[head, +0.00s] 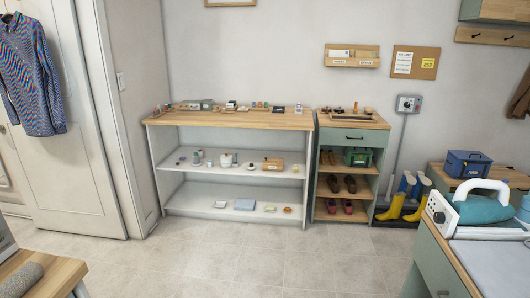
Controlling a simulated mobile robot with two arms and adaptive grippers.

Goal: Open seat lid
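A low unit with a wooden top (431,169) stands against the wall at the right, below a hook rail; it may be the seat with the lid. Its top looks flat and closed. A blue box with a handle (468,163) rests on it. The front and right part of the unit is hidden by a nearer counter and a teal appliance. Neither of my grippers shows in the head view.
A green counter (432,262) with a teal, white-handled appliance (483,206) stands near right. Yellow boots (392,207) stand beside a shoe shelf (318,192). A white shelf (233,189) stands left of it. A wooden surface with a grey roll (20,279) is near left. The middle floor is clear.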

